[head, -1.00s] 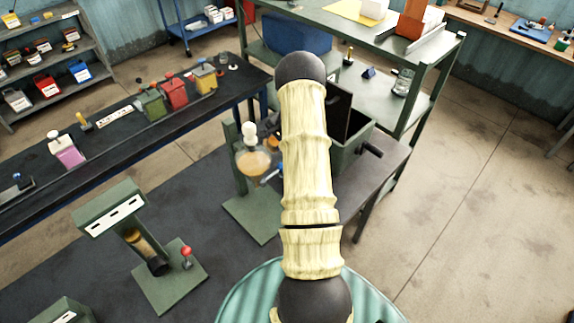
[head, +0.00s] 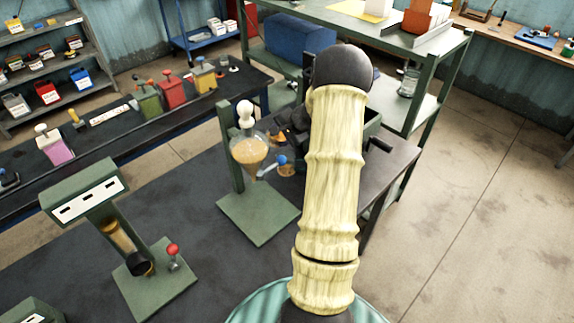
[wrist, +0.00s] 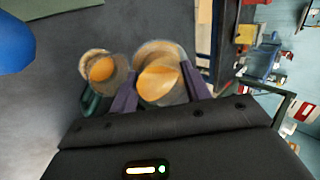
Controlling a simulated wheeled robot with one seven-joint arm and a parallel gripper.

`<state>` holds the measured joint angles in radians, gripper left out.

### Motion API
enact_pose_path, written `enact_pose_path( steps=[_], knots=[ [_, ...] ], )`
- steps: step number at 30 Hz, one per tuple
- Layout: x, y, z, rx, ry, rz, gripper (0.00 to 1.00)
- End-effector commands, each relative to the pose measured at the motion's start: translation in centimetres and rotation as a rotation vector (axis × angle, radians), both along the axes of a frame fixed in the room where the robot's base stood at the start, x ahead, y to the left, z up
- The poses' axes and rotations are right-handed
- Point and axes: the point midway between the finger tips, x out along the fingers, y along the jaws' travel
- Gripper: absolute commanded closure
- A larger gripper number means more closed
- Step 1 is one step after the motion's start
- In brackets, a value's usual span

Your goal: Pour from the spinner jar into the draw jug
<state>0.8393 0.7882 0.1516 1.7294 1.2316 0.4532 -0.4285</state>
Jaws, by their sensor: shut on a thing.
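My gripper (wrist: 160,84) has its two purple fingers on either side of a round, clear jar with amber liquid, which I take to be the spinner jar (wrist: 168,48). The liquid surface in it looks slanted. Just left of it in the wrist view is a second, smaller-looking round vessel with amber liquid, likely the draw jug (wrist: 84,68). I cannot tell whether the two touch. In the head view my dark gripper (head: 294,122) is partly behind my arm, right of the glass funnel; an amber vessel (head: 287,169) shows below it.
A glass funnel (head: 249,153) of amber liquid hangs on a green stand, with a blue knob (head: 281,159) that also shows in the wrist view (wrist: 14,45). A green device (head: 88,192) with a red knob stands left. A green box (head: 374,128) is mostly behind my arm.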

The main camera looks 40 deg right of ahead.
Motion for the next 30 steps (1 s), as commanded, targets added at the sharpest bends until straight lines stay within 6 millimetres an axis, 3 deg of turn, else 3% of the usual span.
enact_pose_path(
  steps=[30],
  knots=[
    [-0.35,-0.18,0.18,0.010,-0.081,-0.002,0.78]
  ],
)
